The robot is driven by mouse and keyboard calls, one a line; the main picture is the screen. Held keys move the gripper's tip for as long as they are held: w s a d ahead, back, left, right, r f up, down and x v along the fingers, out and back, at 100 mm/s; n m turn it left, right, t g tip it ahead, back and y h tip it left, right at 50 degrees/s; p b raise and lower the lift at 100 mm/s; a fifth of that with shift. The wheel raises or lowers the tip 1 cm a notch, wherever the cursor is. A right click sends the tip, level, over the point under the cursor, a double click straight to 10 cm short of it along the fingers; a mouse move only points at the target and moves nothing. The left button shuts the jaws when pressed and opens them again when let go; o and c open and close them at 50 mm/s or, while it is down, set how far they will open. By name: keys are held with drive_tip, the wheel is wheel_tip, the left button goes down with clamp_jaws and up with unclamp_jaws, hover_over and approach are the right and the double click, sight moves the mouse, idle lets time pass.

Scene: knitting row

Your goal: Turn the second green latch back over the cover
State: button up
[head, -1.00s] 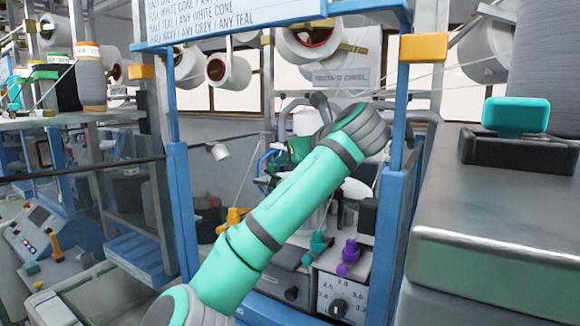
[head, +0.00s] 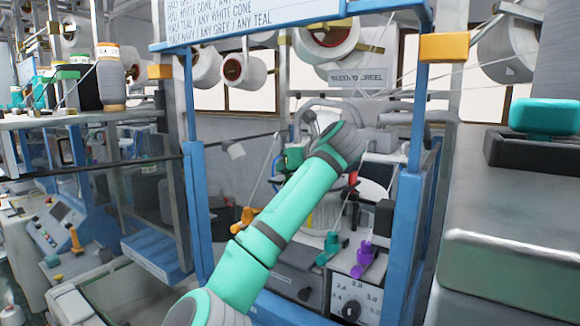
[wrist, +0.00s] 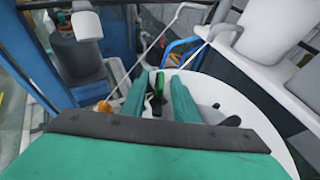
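In the wrist view, my gripper (wrist: 159,78) has its two teal fingers apart. A small green latch (wrist: 160,84) with a dark base shows in the gap between the fingers. I cannot tell whether either finger touches it. The round white cover (wrist: 262,125) lies below and to the right of the fingers, with a small black piece (wrist: 230,121) on it. In the head view, my arm reaches into the blue frame and its wrist hides the gripper and most of the cover.
Blue posts (head: 412,190) stand on both sides of my arm. A grey box with a dial (head: 352,308) and teal and purple parts sits below. An orange part (wrist: 103,107) and thin yarns are close to the fingers. A metal housing (head: 510,250) stands at the right.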

drive_tip(key=shift+c, duration=0.6)
clamp_jaws()
drive_tip(key=shift+w+d+n+g+y, duration=0.2)
drive_tip(key=shift+n+g+y, duration=0.2)
drive_tip(key=shift+n+y, duration=0.35)
drive_tip(key=shift+n+g+y, duration=1.1)
drive_tip(key=shift+n+y, duration=0.45)
